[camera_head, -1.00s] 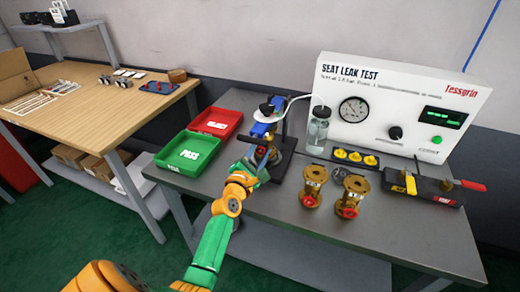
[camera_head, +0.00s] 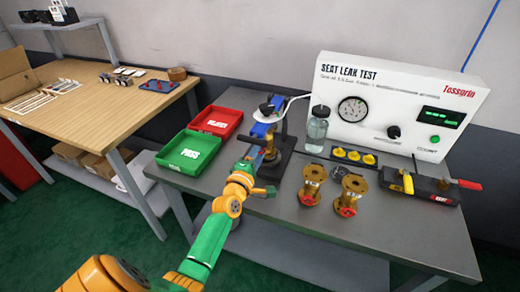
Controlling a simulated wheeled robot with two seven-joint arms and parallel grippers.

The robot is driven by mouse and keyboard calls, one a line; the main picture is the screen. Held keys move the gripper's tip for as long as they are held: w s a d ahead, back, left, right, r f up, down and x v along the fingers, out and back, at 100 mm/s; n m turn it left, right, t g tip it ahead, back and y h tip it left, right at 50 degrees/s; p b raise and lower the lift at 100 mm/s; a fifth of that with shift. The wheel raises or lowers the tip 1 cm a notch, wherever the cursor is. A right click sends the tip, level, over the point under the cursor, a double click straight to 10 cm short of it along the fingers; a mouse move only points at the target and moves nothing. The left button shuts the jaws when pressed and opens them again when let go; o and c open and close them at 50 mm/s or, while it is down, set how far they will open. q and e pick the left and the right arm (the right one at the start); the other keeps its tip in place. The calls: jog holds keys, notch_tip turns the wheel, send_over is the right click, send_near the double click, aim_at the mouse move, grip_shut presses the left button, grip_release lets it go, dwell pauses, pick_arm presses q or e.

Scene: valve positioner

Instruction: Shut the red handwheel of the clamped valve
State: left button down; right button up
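The clamped brass valve (camera_head: 271,151) stands in the blue clamp (camera_head: 260,129) on a black base at the left of the grey bench. Its red handwheel is hidden behind my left gripper. My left gripper (camera_head: 258,166) is at the valve's near side, with its dark fingers spread wide apart. I cannot tell whether it touches the valve. My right gripper is out of view.
A green PASS tray (camera_head: 190,168) and a red tray (camera_head: 232,117) lie left of the clamp. Two loose brass valves (camera_head: 309,187) (camera_head: 347,197) with red handwheels, a bottle (camera_head: 317,133) and the white leak tester (camera_head: 385,75) stand to the right. The bench front is clear.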

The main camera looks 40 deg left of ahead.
pick_arm(q)
jog(key=shift+r, duration=0.2)
dwell(0.4)
jog(key=c, duration=0.7)
grip_release()
jog(key=shift+o, duration=1.3)
jog(key=shift+w+a+f, duration=0.1)
jog(key=shift+f, duration=0.05)
jog(key=v, duration=0.7)
